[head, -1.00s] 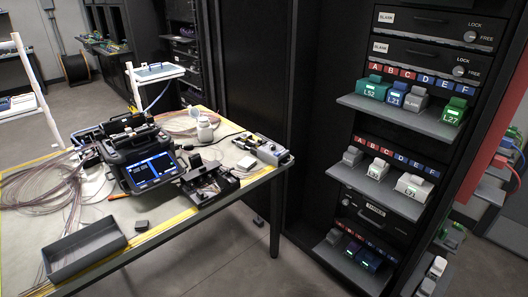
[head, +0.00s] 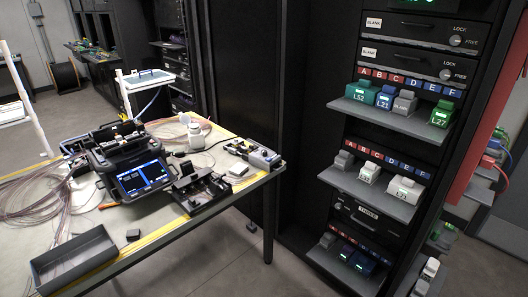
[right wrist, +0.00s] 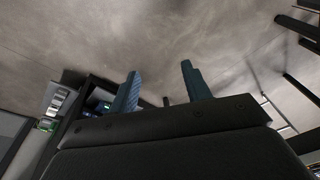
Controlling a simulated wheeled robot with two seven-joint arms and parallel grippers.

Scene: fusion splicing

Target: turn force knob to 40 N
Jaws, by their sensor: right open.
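No force knob scaled in newtons can be made out. A grey bench device (head: 254,154) with small parts on top stands at the table's right end; its controls are too small to read. Neither gripper shows in the head view.
The splicer (head: 132,165) with a lit screen stands on the table (head: 165,222). A grey tray (head: 72,258) lies at the front left, and a black open box (head: 201,192) is right of the splicer. The rack shelves (head: 378,192) hold labelled modules.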

